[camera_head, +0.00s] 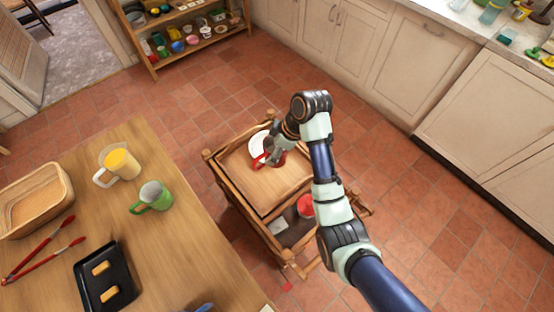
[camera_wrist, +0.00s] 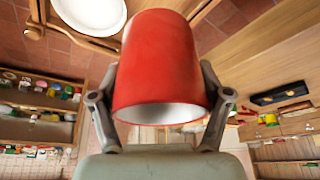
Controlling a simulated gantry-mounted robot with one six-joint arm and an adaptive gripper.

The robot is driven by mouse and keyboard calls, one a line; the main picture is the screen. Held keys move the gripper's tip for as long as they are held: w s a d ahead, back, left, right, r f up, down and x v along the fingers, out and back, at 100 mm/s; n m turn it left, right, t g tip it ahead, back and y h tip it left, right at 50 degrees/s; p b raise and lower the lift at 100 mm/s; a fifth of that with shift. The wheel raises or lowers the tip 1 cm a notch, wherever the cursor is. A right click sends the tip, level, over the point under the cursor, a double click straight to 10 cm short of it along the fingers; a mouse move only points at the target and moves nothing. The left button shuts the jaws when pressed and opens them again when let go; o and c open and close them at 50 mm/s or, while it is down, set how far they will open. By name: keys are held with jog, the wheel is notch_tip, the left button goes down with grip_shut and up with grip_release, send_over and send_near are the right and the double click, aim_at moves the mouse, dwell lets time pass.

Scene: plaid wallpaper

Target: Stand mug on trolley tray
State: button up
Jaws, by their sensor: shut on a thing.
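A red mug (camera_wrist: 158,55) fills the middle of the wrist view, its open rim towards the lower edge of that picture. My gripper (camera_wrist: 160,98) is shut on it, one finger on each side. In the head view the gripper (camera_head: 270,157) is over the back part of the trolley's wooden tray (camera_head: 262,191), and only a bit of the red mug (camera_head: 260,161) shows beside it. A white plate (camera_head: 257,142) lies on the tray just behind the mug; it also shows in the wrist view (camera_wrist: 90,12). I cannot tell whether the mug touches the tray.
The tray's front half is clear. A red bowl (camera_head: 305,206) is on the trolley's lower level.

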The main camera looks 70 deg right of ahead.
jog(key=shift+a, duration=0.1)
jog(key=shift+w+a+f+b, duration=0.1)
jog(key=shift+f+b, duration=1.9)
jog(key=shift+f, duration=3)
jog(key=shift+a+f+b, duration=0.1)
jog(key=shift+f+b, duration=1.9)
jog(key=shift+f, duration=3)
jog(key=shift+d, duration=0.1)
jog(key=shift+f, duration=0.15)
jog(key=o, duration=1.7)
jog(key=shift+o, duration=0.2)
